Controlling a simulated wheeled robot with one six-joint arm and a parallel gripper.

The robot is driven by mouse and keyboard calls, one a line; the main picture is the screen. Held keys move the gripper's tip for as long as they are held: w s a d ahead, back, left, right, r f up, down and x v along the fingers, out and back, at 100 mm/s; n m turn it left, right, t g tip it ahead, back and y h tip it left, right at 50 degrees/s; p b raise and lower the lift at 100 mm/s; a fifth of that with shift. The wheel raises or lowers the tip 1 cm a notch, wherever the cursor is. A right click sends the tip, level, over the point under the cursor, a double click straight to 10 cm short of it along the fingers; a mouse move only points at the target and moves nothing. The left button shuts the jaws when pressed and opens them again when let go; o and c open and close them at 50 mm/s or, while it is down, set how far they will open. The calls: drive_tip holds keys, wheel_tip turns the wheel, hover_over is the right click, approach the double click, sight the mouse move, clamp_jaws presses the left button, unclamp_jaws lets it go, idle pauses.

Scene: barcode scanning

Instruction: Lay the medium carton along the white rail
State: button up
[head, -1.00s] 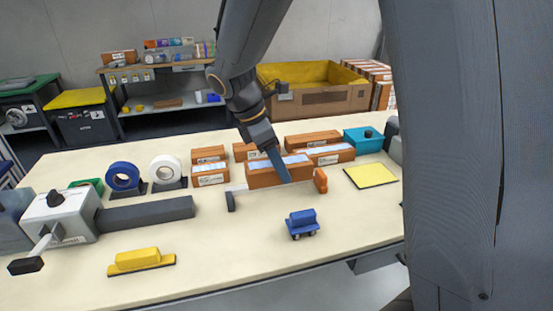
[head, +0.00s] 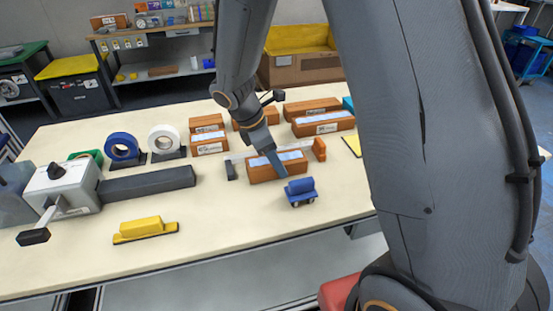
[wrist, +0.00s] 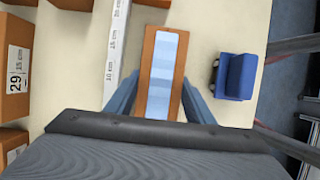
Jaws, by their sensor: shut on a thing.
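My gripper (head: 277,167) is shut across the middle of an orange-brown carton (head: 261,172) with a pale blue top strip. The carton also shows in the wrist view (wrist: 152,98) between my two fingers. The white rail (head: 240,156) lies just behind the carton in the head view. In the wrist view the rail (wrist: 115,55), marked in centimetres, runs left of the carton, roughly parallel with a narrow gap. The rail has a dark end block (head: 230,171) at left and an orange block (head: 319,148) at right. I cannot tell whether the carton touches the table.
A blue wheeled block (head: 300,191) stands close to the carton's near right side. Several other cartons (head: 322,123) stand behind the rail. Tape rolls (head: 124,147), a grey lever device (head: 65,190) and a yellow block (head: 143,228) are to the left. The front middle table is clear.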

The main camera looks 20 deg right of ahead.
drive_tip(key=o, duration=1)
drive_tip(key=shift+f, duration=0.1)
drive_tip(key=shift+c, duration=0.2)
drive_tip(key=o, duration=0.4)
